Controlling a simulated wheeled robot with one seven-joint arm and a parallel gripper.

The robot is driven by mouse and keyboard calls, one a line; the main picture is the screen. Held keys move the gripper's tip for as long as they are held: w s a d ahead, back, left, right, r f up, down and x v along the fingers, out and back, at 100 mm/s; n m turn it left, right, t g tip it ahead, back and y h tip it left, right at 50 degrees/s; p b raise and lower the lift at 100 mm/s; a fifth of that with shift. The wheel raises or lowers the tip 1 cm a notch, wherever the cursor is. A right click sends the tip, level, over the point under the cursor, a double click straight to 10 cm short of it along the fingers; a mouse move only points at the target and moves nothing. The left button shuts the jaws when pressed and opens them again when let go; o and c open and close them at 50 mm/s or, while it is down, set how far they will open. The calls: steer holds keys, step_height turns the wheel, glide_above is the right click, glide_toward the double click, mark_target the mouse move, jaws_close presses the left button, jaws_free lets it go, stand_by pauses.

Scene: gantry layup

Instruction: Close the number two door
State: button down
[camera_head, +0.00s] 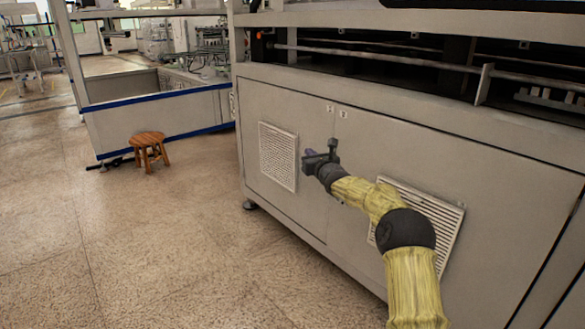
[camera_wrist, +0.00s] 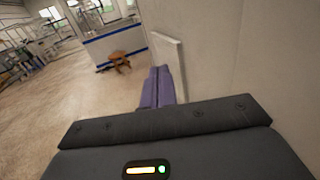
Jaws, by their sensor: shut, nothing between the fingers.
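The grey machine cabinet has two door panels side by side, a left door (camera_head: 255,105) and a right door (camera_head: 400,150). Each has a white slatted vent. Two small labels sit at the top by the seam between them; I cannot read their numbers. Both doors look about flush with the cabinet front. My gripper (camera_head: 308,153) is in front of the seam, close to the door faces; I cannot tell if it touches. In the wrist view the purple fingers (camera_wrist: 161,74) are together and empty, beside the left door's vent (camera_wrist: 170,62). My arm hides part of the right door.
A wooden stool (camera_head: 148,148) stands on the floor at the left, by a blue-edged enclosure (camera_head: 160,115). The floor in front of the cabinet is clear. Above the doors, a ledge (camera_head: 420,110) of the machine juts along the front.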

steer(key=s+a, duration=0.5)
steer(key=shift+s+a+p, duration=0.15)
steer(key=shift+a+p, duration=0.25)
steer(key=s+d+f+n+g+y+p, duration=0.15)
steer(key=s+n+g+p, duration=0.6)
steer(key=s+n, duration=1.15)
steer(key=s+d+f+n+g+h+p, duration=0.1)
steer(key=s+d+n+g+h+p, duration=0.2)
steer(key=s+d, duration=0.5)
steer(key=s+d+n+g+h, duration=0.25)
steer(key=s+n, duration=0.35)
steer(key=s, duration=0.7)
steer(key=s+d+f+n+g+h+p, duration=0.15)
steer(key=s+d+n, duration=0.35)
steer(key=s, duration=0.5)
step_height(320, 180, up, 39)
steer(key=d+m+p, duration=0.1)
steer(key=p, duration=3.6)
steer(key=shift+w+d+f+h+p, duration=0.15)
steer(key=shift+w+h+p, duration=0.05)
steer(key=shift+h+p, duration=0.2)
